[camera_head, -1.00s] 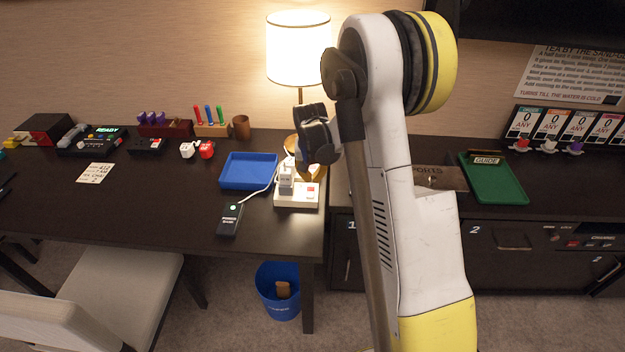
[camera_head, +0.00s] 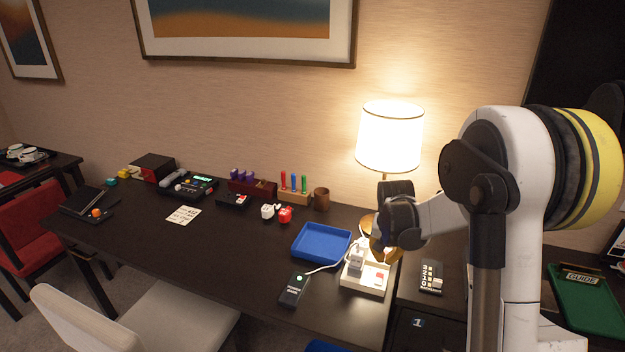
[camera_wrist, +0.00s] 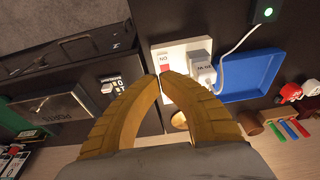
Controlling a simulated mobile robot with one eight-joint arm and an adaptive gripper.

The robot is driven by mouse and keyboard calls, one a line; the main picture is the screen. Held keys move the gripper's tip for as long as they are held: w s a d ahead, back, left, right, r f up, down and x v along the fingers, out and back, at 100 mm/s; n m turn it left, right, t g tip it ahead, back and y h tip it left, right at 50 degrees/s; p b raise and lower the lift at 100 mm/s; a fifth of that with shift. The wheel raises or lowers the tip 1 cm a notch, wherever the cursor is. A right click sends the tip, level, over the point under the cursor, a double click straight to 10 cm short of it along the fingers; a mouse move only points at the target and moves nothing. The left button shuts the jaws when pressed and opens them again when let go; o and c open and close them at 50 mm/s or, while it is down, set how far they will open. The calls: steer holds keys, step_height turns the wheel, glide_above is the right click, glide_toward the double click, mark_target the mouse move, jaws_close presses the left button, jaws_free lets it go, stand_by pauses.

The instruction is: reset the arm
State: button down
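My arm is bent on the right side of the head view, and my gripper (camera_head: 378,250) hangs over the right end of the dark desk, by the white power strip (camera_head: 364,279). In the wrist view, the two yellow-brown fingers of my gripper (camera_wrist: 161,77) curve in and their tips meet, with nothing seen between them. The power strip (camera_wrist: 166,55) lies beyond the fingertips with a white plug (camera_wrist: 203,71) in it. The gripper partly covers the strip in the head view, and I cannot tell the exact height between them.
A lit lamp (camera_head: 390,137) stands close behind my gripper. A blue tray (camera_head: 321,243) and a black power bank (camera_head: 294,290) lie left of the strip. A cabinet with a green guide board (camera_head: 586,302) is at the right. A white chair (camera_head: 175,315) stands in front of the desk.

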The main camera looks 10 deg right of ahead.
steer(key=s+a+r+n+t, duration=0.1)
steer(key=s+a+r+n, duration=0.1)
steer(key=s+a+r, duration=0.4)
steer(key=s+a+r+n+t, duration=0.1)
steer(key=s+a+r, duration=0.2)
steer(key=r, duration=0.4)
steer(key=s+a+r+n+t, duration=0.1)
steer(key=s+a+n, duration=0.1)
steer(key=s+a, duration=0.2)
steer(key=s+a+r+n+t+y, duration=0.1)
steer(key=s+a+r, duration=0.1)
steer(key=s, duration=0.9)
steer(key=shift+a+n+t, duration=0.4)
steer(key=shift+a, duration=0.45)
steer(key=shift+r, duration=0.1)
